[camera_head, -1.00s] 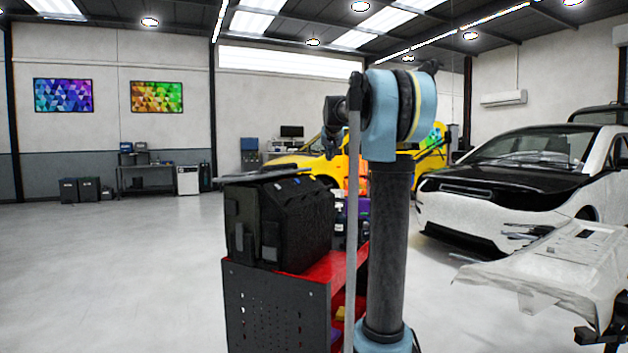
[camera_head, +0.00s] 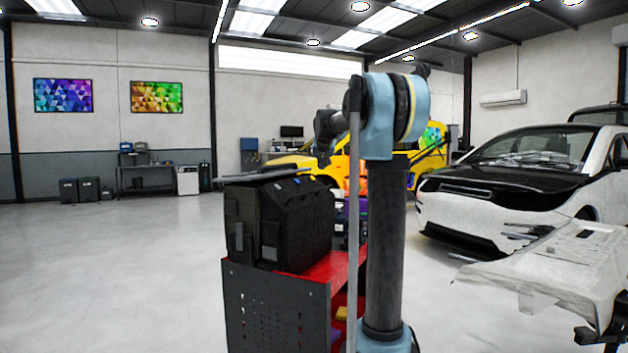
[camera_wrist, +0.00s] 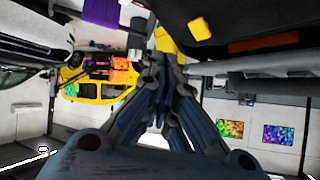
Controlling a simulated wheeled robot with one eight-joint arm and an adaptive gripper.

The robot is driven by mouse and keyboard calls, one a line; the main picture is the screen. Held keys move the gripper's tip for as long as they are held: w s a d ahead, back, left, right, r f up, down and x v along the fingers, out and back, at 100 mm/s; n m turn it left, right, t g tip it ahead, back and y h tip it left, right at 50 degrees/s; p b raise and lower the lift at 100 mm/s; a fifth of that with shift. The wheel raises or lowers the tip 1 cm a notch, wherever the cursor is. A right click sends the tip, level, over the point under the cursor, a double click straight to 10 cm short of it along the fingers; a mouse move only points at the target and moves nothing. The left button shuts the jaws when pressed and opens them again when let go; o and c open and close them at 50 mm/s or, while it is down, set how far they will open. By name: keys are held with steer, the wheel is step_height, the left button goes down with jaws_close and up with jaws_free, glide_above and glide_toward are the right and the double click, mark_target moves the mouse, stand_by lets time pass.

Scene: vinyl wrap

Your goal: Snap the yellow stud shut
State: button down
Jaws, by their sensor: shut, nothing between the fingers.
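My gripper (camera_wrist: 163,62) shows in the wrist view with its dark fingers together and nothing held. A small yellow piece (camera_wrist: 165,38) lies just beyond the fingertips, and a rounded yellow piece (camera_wrist: 198,27) sits to its right against a dark surface. I cannot tell which of them is the yellow stud, or whether it is snapped shut. I cannot tell whether the fingertips touch the nearer piece. In the head view, the dark end of my arm (camera_head: 325,128) hangs above and behind the black case; no stud can be made out there.
The black case (camera_head: 285,220) stands on the red trolley (camera_head: 325,272). The yellow car (camera_head: 300,165) is behind. Open floor (camera_head: 110,270) lies at the left.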

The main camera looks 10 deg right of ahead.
mark_target(312, 178)
steer(key=shift+w+a+f, duration=0.35)
steer(key=shift+a+f, duration=0.1)
steer(key=shift+f, duration=0.2)
steer(key=shift+w+a+f, duration=0.3)
steer(key=shift+a+f, duration=0.15)
steer(key=shift+f, duration=0.2)
steer(key=shift+a+f, duration=0.1)
stand_by(0.6)
steer(key=shift+w+a+f, duration=0.1)
steer(key=shift+a+f, duration=0.1)
steer(key=shift+f, duration=0.05)
steer(key=shift+w+a+f, duration=0.15)
steer(key=shift+a+f, duration=0.1)
steer(key=shift+f, duration=0.15)
stand_by(1.0)
steer(key=shift+d+r, duration=0.1)
steer(key=shift+r, duration=0.05)
steer(key=shift+s+d+r, duration=0.3)
steer(key=shift+d+r, duration=0.1)
steer(key=shift+r, duration=0.2)
